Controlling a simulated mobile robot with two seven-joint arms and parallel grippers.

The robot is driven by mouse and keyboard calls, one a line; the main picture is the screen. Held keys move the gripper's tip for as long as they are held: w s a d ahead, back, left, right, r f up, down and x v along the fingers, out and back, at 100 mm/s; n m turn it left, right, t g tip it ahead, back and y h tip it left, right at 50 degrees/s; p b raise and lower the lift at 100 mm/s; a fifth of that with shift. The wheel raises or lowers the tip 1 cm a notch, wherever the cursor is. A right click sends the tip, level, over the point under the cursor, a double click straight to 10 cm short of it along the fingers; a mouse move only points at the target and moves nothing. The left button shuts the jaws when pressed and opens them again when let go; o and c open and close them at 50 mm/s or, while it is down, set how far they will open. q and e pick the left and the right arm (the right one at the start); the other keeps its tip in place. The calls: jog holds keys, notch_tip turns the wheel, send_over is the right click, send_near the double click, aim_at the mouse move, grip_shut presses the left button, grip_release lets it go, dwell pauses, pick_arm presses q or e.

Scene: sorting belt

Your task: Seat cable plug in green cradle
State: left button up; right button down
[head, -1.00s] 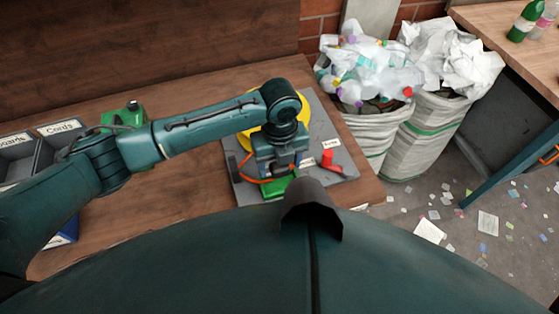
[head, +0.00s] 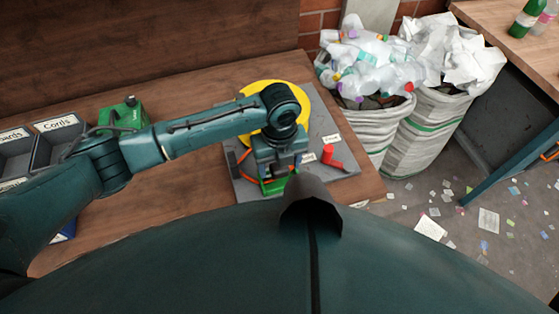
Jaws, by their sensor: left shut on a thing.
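My left gripper (head: 279,173) reaches in from the left and points down over the front of a grey board (head: 345,166). It is shut on the cable plug, which is mostly hidden by the jaws. An orange cable (head: 243,158) curves along the left side of the gripper. The green cradle (head: 267,188) shows just below and around the fingertips, partly covered by the gripper. I cannot tell whether the plug touches the cradle or is inside it. My right gripper is not in view.
A yellow disc (head: 302,97) lies behind the gripper, and a red part (head: 328,155) stands to its right. Labelled bins (head: 61,124) and a green device (head: 125,112) are at left. Filled sacks (head: 425,140) stand beyond the table's right edge.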

pick_arm(q)
jog(key=shift+f+b, duration=0.7)
jog(key=shift+f, duration=0.9)
jog(key=shift+s+f, duration=0.1)
jog(key=shift+f, duration=0.05)
jog(key=shift+f, duration=0.1)
